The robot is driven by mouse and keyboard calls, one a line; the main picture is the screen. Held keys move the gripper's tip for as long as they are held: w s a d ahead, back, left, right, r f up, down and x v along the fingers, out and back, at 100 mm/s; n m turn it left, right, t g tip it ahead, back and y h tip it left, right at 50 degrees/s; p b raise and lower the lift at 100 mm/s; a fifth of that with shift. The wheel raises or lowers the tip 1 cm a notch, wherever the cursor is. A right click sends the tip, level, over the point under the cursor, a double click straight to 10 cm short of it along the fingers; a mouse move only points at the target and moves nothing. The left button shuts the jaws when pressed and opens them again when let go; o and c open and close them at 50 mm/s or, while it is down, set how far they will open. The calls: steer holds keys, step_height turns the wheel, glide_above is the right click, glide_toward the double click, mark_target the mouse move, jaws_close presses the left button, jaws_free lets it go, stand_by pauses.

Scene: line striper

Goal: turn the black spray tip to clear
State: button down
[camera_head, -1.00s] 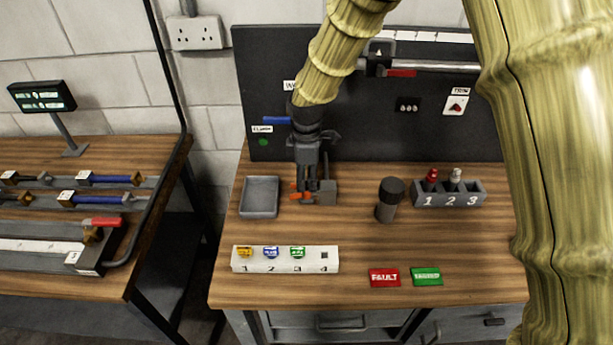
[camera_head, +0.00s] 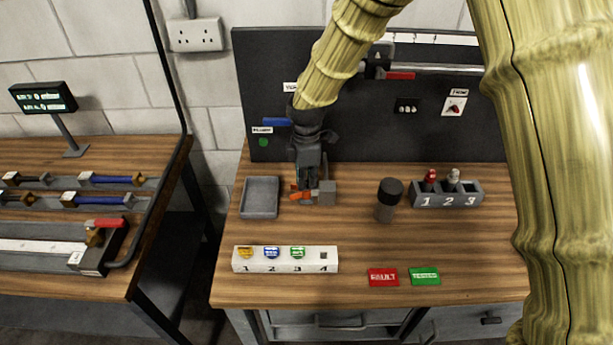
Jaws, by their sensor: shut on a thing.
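My gripper (camera_head: 308,186) points down at the grey block (camera_head: 327,192) on the wooden bench, at the block's left side. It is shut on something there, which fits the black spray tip. The tip itself is hidden by the fingers, so I cannot tell which way it faces. A small orange-red part (camera_head: 299,194) shows at the fingertips. A white holder (camera_head: 325,265) in front carries yellow, blue and green tips in places 1 to 3. Its place 4 shows a dark empty square.
A grey tray (camera_head: 260,212) lies left of my gripper. A dark-capped cylinder (camera_head: 387,206) and a numbered rack (camera_head: 448,199) stand to the right. Red (camera_head: 383,277) and green (camera_head: 425,276) plates lie near the front edge. A dark panel (camera_head: 365,135) rises behind.

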steer(key=shift+r+n+p, duration=0.15)
steer(key=shift+n+p, duration=1.1)
steer(key=shift+n, duration=0.75)
steer(key=shift+n+p, duration=1)
steer(key=shift+n, duration=0.5)
steer(key=shift+n, duration=0.3)
steer(key=shift+n+p, duration=1.35)
steer(key=shift+n, duration=0.15)
steer(key=shift+n+p, duration=1.55)
steer(key=shift+n, duration=0.55)
steer(key=shift+n+p, duration=0.45)
steer(key=shift+n, duration=0.25)
steer(key=shift+f, duration=0.2)
